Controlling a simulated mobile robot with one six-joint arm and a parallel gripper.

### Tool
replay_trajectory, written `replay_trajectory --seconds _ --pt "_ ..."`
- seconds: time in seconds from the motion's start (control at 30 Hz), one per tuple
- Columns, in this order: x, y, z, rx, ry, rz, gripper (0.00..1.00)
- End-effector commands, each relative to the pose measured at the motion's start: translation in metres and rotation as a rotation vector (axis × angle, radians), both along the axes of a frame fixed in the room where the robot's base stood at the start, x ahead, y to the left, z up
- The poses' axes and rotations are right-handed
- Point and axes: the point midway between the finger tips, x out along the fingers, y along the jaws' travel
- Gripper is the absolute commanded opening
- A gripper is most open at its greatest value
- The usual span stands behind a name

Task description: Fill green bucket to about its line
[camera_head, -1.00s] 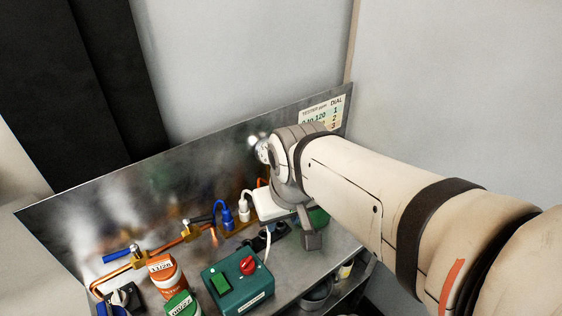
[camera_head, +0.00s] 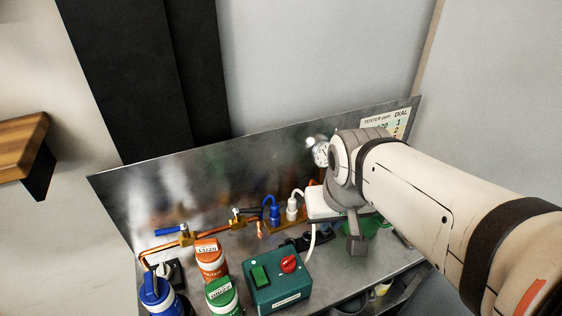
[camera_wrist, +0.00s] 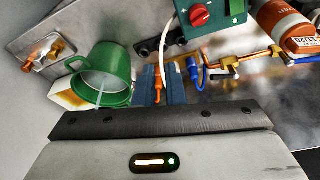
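The green bucket (camera_wrist: 108,64) shows in the wrist view at the left, its open mouth facing the camera. A thin pale streak, which looks like a stream, shows at its mouth. I cannot make out the line or the level inside. In the head view only part of the green bucket (camera_head: 382,223) shows, beside and behind my wrist. My gripper (camera_wrist: 161,84) has two blue-grey fingers to the right of the bucket, with an orange piece showing between them. I cannot tell whether they grip it. In the head view my wrist hides the fingers.
A teal control box (camera_head: 277,284) with a red knob stands in front on the steel bench. Orange (camera_head: 211,258), green (camera_head: 222,296) and blue (camera_head: 158,294) bottles stand left of it. Copper pipework (camera_head: 209,233) runs along the back panel. A wooden shelf (camera_head: 22,147) is at far left.

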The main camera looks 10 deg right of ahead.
Motion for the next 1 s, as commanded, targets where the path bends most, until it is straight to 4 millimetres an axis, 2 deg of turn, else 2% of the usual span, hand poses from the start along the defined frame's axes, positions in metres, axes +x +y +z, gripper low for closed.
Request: replay_trajectory --seconds 0.1,0.17,0.3,0.4,0.5,0.63,0.77,1.0 --pt "0.029 0.014 -0.001 -0.010 0.004 -0.022 0.00" --pt "0.050 0.026 -0.002 -0.015 -0.001 -0.042 0.00" --pt "0.097 0.064 -0.010 -0.021 -0.023 -0.086 0.00" --pt "0.124 0.093 -0.019 -0.019 -0.042 -0.111 0.00" --pt "0.141 0.117 -0.027 -0.012 -0.058 -0.131 0.00" --pt "0.152 0.134 -0.033 -0.005 -0.071 -0.144 0.00" --pt "0.157 0.137 -0.040 -0.004 -0.074 -0.150 0.00" --pt "0.170 0.134 -0.077 -0.005 -0.070 -0.152 0.00"
